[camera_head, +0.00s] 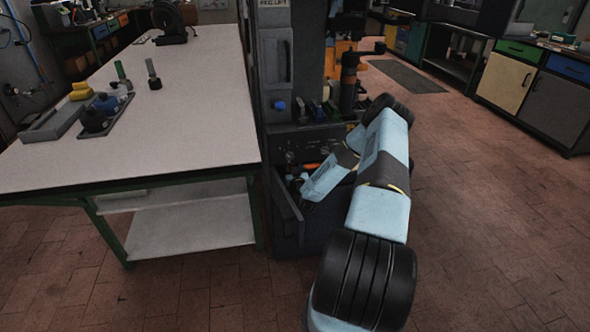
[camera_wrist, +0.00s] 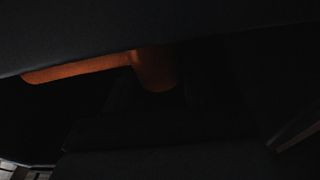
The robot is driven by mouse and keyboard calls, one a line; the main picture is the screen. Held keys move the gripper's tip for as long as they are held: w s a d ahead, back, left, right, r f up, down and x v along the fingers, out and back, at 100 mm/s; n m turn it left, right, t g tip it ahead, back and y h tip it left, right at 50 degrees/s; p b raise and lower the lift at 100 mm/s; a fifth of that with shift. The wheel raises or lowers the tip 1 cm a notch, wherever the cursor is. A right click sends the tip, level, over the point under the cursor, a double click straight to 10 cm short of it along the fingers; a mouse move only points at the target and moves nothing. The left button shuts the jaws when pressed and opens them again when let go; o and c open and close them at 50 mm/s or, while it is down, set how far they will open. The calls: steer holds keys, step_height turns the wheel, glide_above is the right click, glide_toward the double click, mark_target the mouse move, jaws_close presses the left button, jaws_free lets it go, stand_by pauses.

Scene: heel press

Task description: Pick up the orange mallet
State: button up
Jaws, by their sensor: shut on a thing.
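The orange mallet (camera_wrist: 152,70) shows in the dark wrist view, with its handle (camera_wrist: 85,70) running left and its head at the upper middle. Dark shapes cover its upper edge. In the head view, my gripper (camera_head: 298,186) reaches down into the open drawer (camera_head: 287,215) of the grey press. It is shut on the orange mallet, but the contact itself is too dark to see. A small orange patch (camera_head: 306,166) shows by the drawer's back, partly behind my arm.
The press (camera_head: 274,60) rises behind the drawer, with small tools on its ledge. A workbench (camera_head: 190,120) with a tray of bottles stands close on the left. Cabinets (camera_head: 540,95) line the right. The brick floor on the right is clear.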

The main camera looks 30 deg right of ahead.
steer(key=c, duration=0.4)
jaws_close()
steer(key=shift+r, duration=0.1)
